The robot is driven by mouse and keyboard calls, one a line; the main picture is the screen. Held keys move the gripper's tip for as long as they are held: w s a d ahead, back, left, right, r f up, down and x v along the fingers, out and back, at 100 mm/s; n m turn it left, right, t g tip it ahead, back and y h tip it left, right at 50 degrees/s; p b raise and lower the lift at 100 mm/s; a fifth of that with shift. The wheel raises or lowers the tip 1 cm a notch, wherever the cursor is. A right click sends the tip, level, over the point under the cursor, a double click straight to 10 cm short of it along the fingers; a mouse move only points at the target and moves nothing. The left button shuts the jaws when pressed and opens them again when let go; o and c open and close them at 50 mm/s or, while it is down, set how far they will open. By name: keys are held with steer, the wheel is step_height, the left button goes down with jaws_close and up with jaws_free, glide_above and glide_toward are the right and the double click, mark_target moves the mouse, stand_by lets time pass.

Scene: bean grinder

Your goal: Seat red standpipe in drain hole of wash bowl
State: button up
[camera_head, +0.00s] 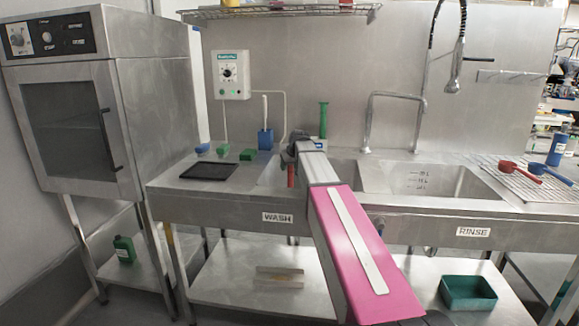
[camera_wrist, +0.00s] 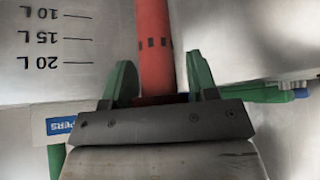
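The red standpipe (camera_head: 291,175) hangs upright below my gripper (camera_head: 302,148), in the wash bowl (camera_head: 270,174). In the wrist view, the standpipe (camera_wrist: 154,45) runs away between the green fingers of my gripper (camera_wrist: 160,85). Red fills the space between the finger bases, and the fingers appear shut on its top end. The wash bowl's wall (camera_wrist: 30,85) shows level marks at the left of that view. My arm covers much of the bowl in the head view. The drain hole and the standpipe's lower end are hidden.
A green upright pipe (camera_head: 323,120) stands behind my gripper, by a labelled holder (camera_head: 321,145). A blue holder with a white-handled tool (camera_head: 265,138), green blocks and a black tray (camera_head: 209,171) lie left. The faucet (camera_head: 370,125) and rinse bowl (camera_head: 440,184) are right.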

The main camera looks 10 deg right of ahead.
steer(key=shift+r, duration=0.1)
steer(key=v, duration=1.2)
steer(key=shift+r, duration=0.1)
steer(key=shift+s, duration=0.1)
